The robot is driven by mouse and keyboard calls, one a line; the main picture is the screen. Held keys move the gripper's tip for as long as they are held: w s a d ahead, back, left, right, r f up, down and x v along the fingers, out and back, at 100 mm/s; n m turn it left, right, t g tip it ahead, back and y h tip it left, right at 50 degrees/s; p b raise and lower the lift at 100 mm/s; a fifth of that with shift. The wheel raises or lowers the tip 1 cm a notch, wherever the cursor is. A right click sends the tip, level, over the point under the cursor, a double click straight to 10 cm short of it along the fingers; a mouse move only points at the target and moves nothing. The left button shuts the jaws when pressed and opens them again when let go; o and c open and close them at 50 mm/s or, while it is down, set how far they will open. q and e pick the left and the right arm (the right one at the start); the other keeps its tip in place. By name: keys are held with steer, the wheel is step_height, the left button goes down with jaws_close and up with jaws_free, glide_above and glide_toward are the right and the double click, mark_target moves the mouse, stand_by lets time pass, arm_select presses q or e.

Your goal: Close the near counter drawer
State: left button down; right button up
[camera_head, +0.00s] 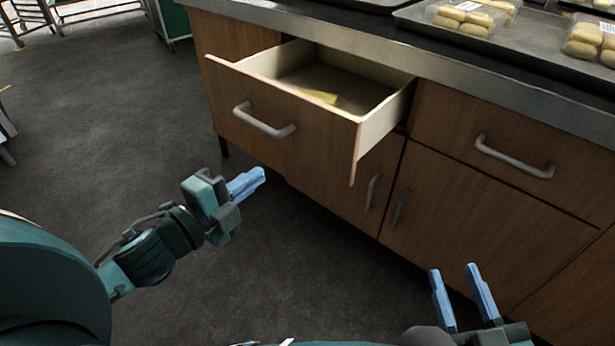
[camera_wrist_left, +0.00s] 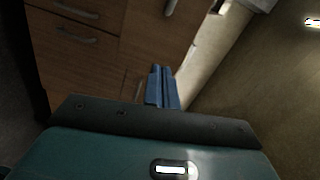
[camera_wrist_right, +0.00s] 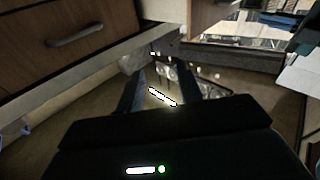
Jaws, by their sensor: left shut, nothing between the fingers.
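The near counter drawer (camera_head: 290,112) is pulled out from the wooden counter, with its front panel standing away from the cabinet face. It has a grey bar handle (camera_head: 264,121) and a yellowish item (camera_head: 320,97) inside. My left gripper (camera_head: 259,177) is shut and empty, below and in front of the drawer front, apart from it. Its blue fingers (camera_wrist_left: 162,85) also show together in the left wrist view. My right gripper (camera_head: 455,275) is open and empty, low in front of the cabinet door to the right; its parted fingers show in the right wrist view (camera_wrist_right: 158,92).
A second drawer (camera_head: 510,155) to the right is shut. Cabinet doors (camera_head: 440,200) below are shut. Trays (camera_head: 530,50) with packs of rolls (camera_head: 467,17) stand on the countertop.

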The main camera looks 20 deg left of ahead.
arm_select(q)
steer(key=m+b, duration=0.1)
steer(key=m, duration=0.1)
steer(key=b, duration=0.3)
glide_toward(318, 136)
steer(key=shift+h, duration=0.4)
steer(key=x, duration=0.5)
steer(key=shift+w+a+f, duration=0.1)
steer(key=shift+w+f, duration=0.1)
steer(key=shift+w+d, duration=0.25)
steer(key=shift+w, duration=0.4)
arm_select(e)
steer(key=shift+s+a+f+t+y, duration=0.25)
steer(key=shift+a+f+t+y, duration=0.15)
steer(key=shift+y, duration=0.1)
arm_select(q)
steer(key=shift+w, duration=0.1)
arm_select(e)
steer(key=shift+r, duration=0.1)
